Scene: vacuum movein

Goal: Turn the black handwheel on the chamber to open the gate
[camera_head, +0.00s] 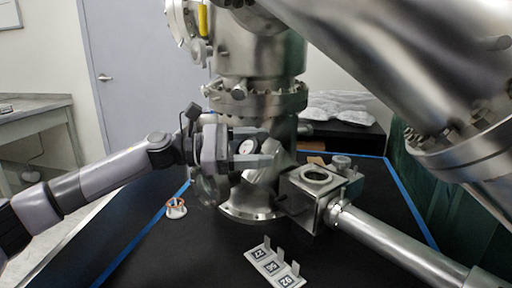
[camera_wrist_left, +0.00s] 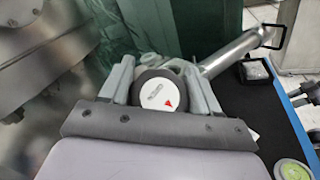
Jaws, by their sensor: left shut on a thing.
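The black handwheel (camera_head: 245,147), with a white face, is on the steel chamber (camera_head: 258,100) at the middle of the head view. My left gripper (camera_head: 267,146) reaches in from the left and is shut on the handwheel, one finger above it and one below. In the left wrist view the handwheel (camera_wrist_left: 158,93) shows a white disc with a small red triangle, between the two grey fingers of my left gripper (camera_wrist_left: 158,70). The gate is not clearly visible. My right gripper is not in view.
A steel box with a round port (camera_head: 316,185) and a long tube (camera_head: 400,248) stand right of the column. A white holder with numbered tags (camera_head: 274,266) lies in front. A small white piece with an orange ring (camera_head: 176,209) sits at left. The black table (camera_head: 190,255) is clear at front left.

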